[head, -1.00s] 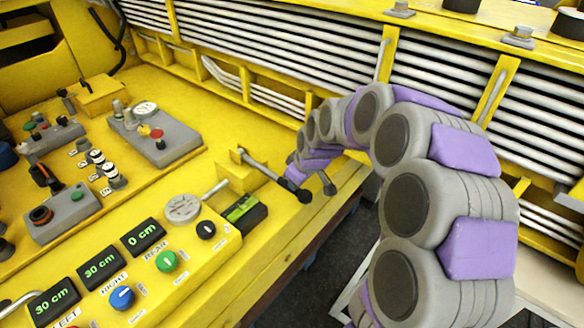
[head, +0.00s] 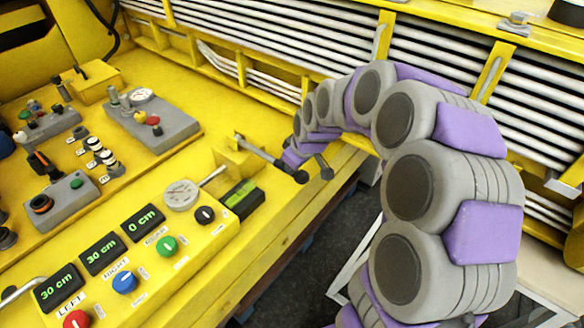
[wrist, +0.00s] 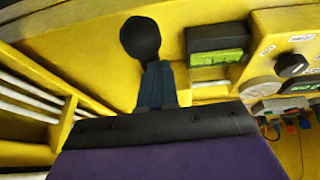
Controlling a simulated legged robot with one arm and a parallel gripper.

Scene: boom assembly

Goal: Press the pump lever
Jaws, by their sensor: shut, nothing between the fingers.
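The pump lever (head: 263,158) is a grey rod that runs from a yellow block to a black ball knob, along the right edge of the yellow console. In the wrist view the knob (wrist: 140,38) shows large, just beyond the fingertips. My gripper (wrist: 158,68) is shut and empty, its narrow dark blue fingers pointing toward the knob. Whether they touch it I cannot tell. In the head view my purple arm end (head: 292,156) hangs just above the knob end of the lever; the fingertips are not clear there.
A control panel with coloured knobs and displays (head: 143,222) fills the front. Slatted yellow-framed walls (head: 300,40) rise behind the arm. Dark floor lies right of the console.

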